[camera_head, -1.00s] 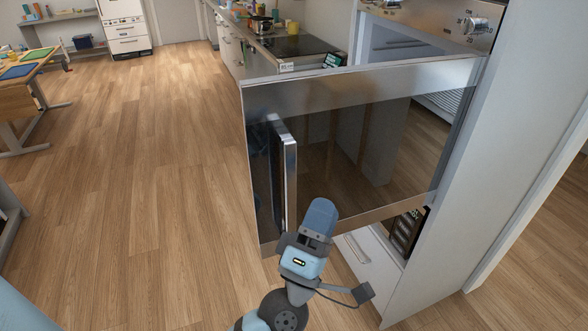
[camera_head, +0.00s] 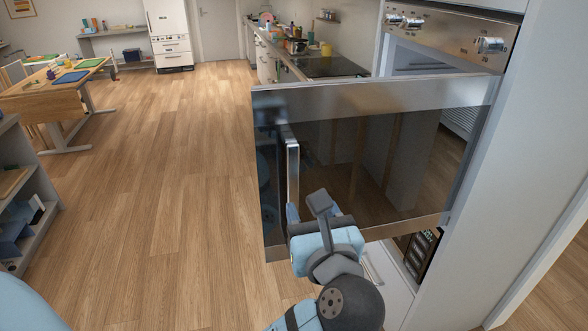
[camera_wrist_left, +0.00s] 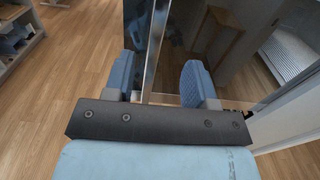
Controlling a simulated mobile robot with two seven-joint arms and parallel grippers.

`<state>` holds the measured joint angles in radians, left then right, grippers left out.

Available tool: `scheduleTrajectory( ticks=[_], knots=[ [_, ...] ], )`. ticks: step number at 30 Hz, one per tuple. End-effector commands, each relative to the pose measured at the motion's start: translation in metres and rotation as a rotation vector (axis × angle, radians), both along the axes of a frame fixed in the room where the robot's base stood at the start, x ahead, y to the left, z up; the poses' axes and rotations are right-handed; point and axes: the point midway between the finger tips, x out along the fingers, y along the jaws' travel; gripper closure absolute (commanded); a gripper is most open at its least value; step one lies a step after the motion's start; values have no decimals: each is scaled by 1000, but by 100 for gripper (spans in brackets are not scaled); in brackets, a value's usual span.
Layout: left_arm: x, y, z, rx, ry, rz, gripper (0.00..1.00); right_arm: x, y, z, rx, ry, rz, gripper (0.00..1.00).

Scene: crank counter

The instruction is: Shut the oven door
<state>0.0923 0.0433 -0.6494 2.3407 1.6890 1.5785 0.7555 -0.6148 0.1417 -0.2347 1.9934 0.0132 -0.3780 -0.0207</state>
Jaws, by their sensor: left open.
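The oven door (camera_head: 385,150) stands open, swung out from the tall cabinet at the right. It has a dark glass panel in a steel frame. Its upright steel bar handle (camera_head: 292,175) is near the door's left edge. My left gripper (camera_head: 306,209) is at the lower part of this handle, with its jaws open. In the left wrist view, the handle (camera_wrist_left: 154,45) runs between the two blue fingers of my left gripper (camera_wrist_left: 159,78), with gaps showing on both sides. The handle's lower end is partly hidden by the gripper. My right gripper is not in view.
The oven's control panel (camera_head: 445,35) with knobs is above the opening. A counter (camera_head: 275,50) with a dark hob runs behind. Open wooden floor (camera_head: 180,200) lies to the left; a grey shelf (camera_head: 35,205) stands at the far left.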

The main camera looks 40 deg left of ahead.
Motion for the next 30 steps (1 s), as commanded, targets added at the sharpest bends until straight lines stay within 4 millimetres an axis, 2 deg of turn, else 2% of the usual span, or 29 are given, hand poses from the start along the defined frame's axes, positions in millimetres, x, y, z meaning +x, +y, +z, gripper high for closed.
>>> scheduleTrajectory(
  ticks=[5, 24, 30],
  knots=[
    [7, 8, 1, -5, 0, 2, 49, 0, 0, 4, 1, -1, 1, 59],
    [68, 77, 2, 0, 1, 2, 49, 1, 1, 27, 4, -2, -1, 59],
    [83, 94, 1, -1, 1, 2, 49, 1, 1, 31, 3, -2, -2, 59]
  ],
)
